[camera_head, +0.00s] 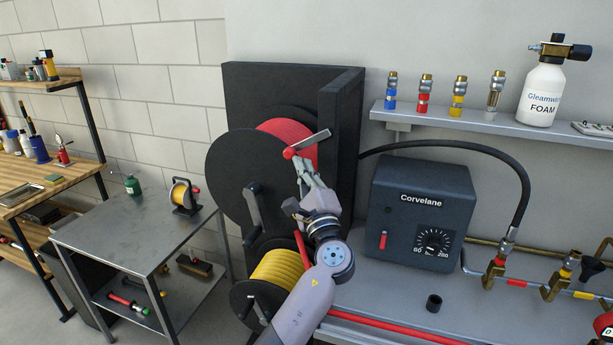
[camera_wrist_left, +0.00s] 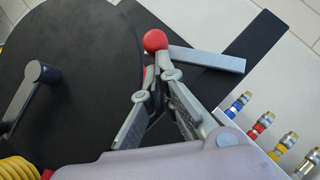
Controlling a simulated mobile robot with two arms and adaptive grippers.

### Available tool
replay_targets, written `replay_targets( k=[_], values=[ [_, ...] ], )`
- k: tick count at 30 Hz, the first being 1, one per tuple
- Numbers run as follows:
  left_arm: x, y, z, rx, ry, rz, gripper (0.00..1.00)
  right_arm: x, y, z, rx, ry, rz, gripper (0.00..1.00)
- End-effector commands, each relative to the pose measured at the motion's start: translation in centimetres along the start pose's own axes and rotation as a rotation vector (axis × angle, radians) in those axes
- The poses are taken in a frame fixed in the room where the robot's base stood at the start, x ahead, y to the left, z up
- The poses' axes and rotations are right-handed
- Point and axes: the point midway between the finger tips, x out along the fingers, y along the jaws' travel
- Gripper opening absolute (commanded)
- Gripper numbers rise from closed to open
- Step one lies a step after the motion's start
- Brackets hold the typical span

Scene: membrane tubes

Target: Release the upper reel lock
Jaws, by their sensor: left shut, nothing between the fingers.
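The upper reel (camera_head: 240,165) has a large black disc with red hose (camera_head: 288,132) wound behind it. Its lock is a flat grey lever (camera_head: 312,143) with a red ball knob (camera_head: 289,153) at its left end; the lever tilts up to the right. In the left wrist view the lever (camera_wrist_left: 208,60) and red knob (camera_wrist_left: 155,40) show just beyond my fingertips. My left gripper (camera_head: 299,163) is shut and empty, its tips right at the knob's lower side. I cannot tell whether they touch it. My right gripper is in neither view.
A lower reel with yellow hose (camera_head: 279,270) sits under the upper one. A black crank handle (camera_head: 254,205) juts from the upper disc. A dark Corvelane box (camera_head: 421,212) stands on the bench to the right, below a shelf (camera_head: 480,122) with couplings and a foam bottle (camera_head: 543,92).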

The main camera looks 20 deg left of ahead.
Motion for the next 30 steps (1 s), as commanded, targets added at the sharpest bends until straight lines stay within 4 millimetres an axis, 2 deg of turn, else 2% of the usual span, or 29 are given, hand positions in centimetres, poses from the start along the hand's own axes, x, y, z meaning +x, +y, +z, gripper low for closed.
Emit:
replay_targets(
  k=[3, 12, 21, 30],
  values=[
    [0.4, 0.4, 0.5, 0.062, -0.004, -0.057, 0.00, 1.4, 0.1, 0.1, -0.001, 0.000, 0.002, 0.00],
    [1.7, 0.2, 2.0, 0.240, -0.004, -0.214, 0.00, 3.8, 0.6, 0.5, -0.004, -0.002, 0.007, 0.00],
    [2.6, -0.3, 3.0, 0.360, -0.004, -0.319, 0.00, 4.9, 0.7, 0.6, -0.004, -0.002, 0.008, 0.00],
    [2.9, -0.7, 3.3, 0.401, -0.002, -0.356, 0.00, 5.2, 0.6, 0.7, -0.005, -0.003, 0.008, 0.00]
  ],
)
